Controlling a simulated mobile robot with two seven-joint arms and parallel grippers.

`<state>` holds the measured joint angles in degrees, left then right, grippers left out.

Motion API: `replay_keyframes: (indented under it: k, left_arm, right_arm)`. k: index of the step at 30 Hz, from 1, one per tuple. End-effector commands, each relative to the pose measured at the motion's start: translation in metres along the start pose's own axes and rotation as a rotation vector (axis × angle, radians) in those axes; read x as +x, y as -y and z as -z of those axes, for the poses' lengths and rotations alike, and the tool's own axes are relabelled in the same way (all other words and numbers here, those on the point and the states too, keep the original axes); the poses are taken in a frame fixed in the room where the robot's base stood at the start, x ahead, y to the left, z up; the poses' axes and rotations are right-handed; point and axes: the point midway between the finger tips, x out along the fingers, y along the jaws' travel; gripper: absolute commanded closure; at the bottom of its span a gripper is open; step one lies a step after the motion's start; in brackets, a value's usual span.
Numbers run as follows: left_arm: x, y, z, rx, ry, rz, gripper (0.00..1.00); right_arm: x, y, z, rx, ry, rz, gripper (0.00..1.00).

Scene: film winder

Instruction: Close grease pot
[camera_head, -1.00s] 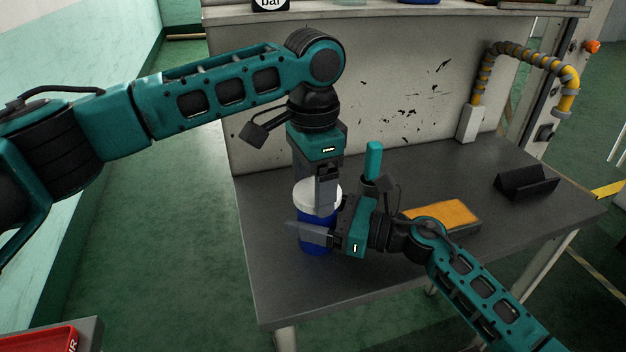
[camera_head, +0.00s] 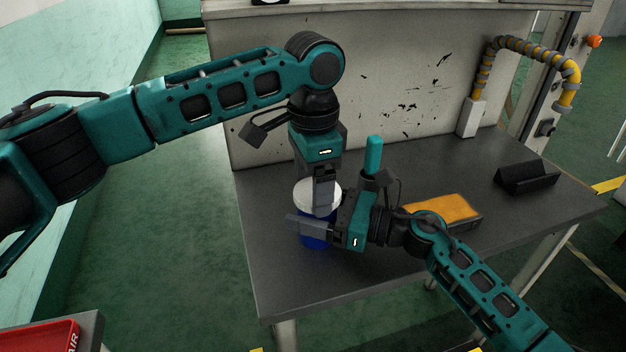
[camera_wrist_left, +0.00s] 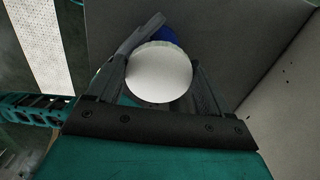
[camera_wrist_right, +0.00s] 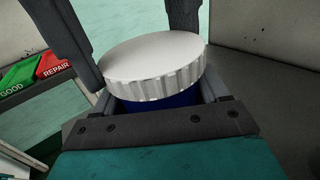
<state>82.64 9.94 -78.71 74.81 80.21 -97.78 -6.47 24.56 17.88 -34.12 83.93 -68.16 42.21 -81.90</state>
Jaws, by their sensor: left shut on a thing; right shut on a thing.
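The grease pot is a blue round pot (camera_head: 316,243) above the left part of the grey table. Its white lid (camera_head: 303,190) is on top, with a ribbed rim in the right wrist view (camera_wrist_right: 152,66). My left gripper (camera_head: 325,202) points down from above and is shut on the lid, its fingers on either side in the left wrist view (camera_wrist_left: 160,76). My right gripper (camera_head: 312,230) comes in from the right and is shut around the blue body (camera_wrist_right: 160,103). The fingers hide much of the pot. I cannot tell whether the lid is fully seated.
A teal-handled tool (camera_head: 374,155) stands upright just behind my right gripper. An orange-topped block (camera_head: 442,208) and a black holder (camera_head: 527,177) lie farther right on the table (camera_head: 290,290). A light panel (camera_head: 400,100) closes the back. A yellow-grey hose (camera_head: 520,45) stands at the right rear.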

Motion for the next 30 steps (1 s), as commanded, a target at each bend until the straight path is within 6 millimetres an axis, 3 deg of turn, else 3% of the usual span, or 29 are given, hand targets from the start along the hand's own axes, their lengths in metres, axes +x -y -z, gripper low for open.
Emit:
replay_keyframes:
  k: [30]
  left_arm:
    - [0.0002,0.0065,0.0101,1.842,-0.005,0.004,0.48]
  right_arm:
    - [-0.0001,-0.0001,0.0006,0.000,-0.001,0.000,1.00]
